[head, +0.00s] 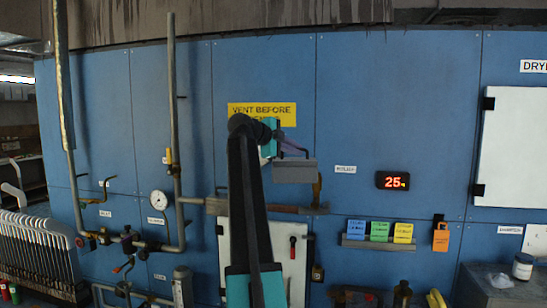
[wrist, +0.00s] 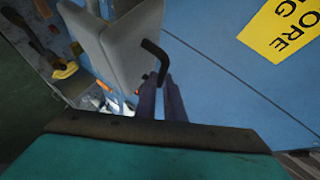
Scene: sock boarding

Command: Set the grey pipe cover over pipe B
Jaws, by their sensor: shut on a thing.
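The grey pipe cover (head: 295,172) hangs from my gripper (head: 290,147) in front of the blue wall panels. It is an angled grey channel, seen close in the wrist view (wrist: 130,45), with a bent black handle (wrist: 154,50). My gripper's purple fingers (wrist: 160,98) are shut on that handle. A horizontal pipe (head: 285,209) runs below the cover, apart from it, partly hidden behind my arm. Two upright pipes stand farther left, one bare grey (head: 173,90) and one partly yellowish (head: 64,100). The small labels are unreadable, so I cannot tell which pipe is B.
A yellow vent sign (head: 262,112) is behind my gripper. A red-digit display (head: 393,180) and blue, green and yellow boxes on a shelf (head: 379,243) are to the right. A white door (head: 515,147) is at far right. A round gauge (head: 159,200) is at left.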

